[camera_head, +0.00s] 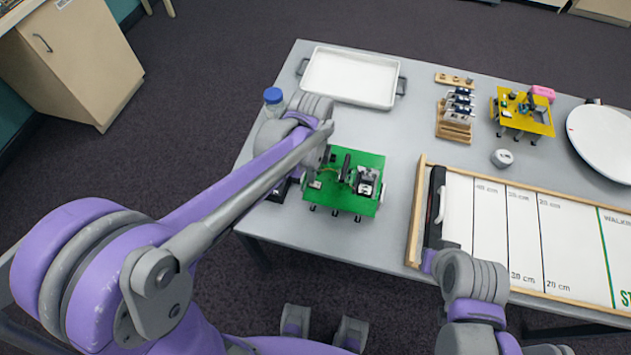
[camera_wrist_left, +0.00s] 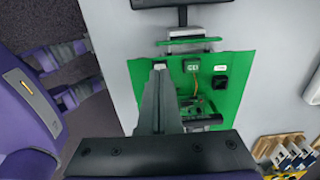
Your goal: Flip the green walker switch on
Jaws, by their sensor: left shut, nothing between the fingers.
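The green walker (camera_head: 327,194) stands on the grey table, left of the walking board. It also shows in the left wrist view (camera_wrist_left: 236,62), with small parts and wires on its top. A small black square part (camera_wrist_left: 220,83) with a pale label above it sits there; I cannot tell for sure that it is the switch, or its position. My left gripper (camera_wrist_left: 160,67) is shut and empty, its fingertips over the walker's green top; contact is unclear. In the head view my left arm hides most of this gripper. My right gripper (camera_head: 436,205) is over the walking board's left end, its jaws unclear.
The walking board (camera_head: 520,222) with distance lines fills the right front. A white tray (camera_head: 350,76), a blue-capped bottle (camera_head: 273,96), a wooden rack (camera_head: 453,130), a yellow walker (camera_head: 524,112) and a white round plate (camera_head: 603,142) stand around. The table between tray and rack is clear.

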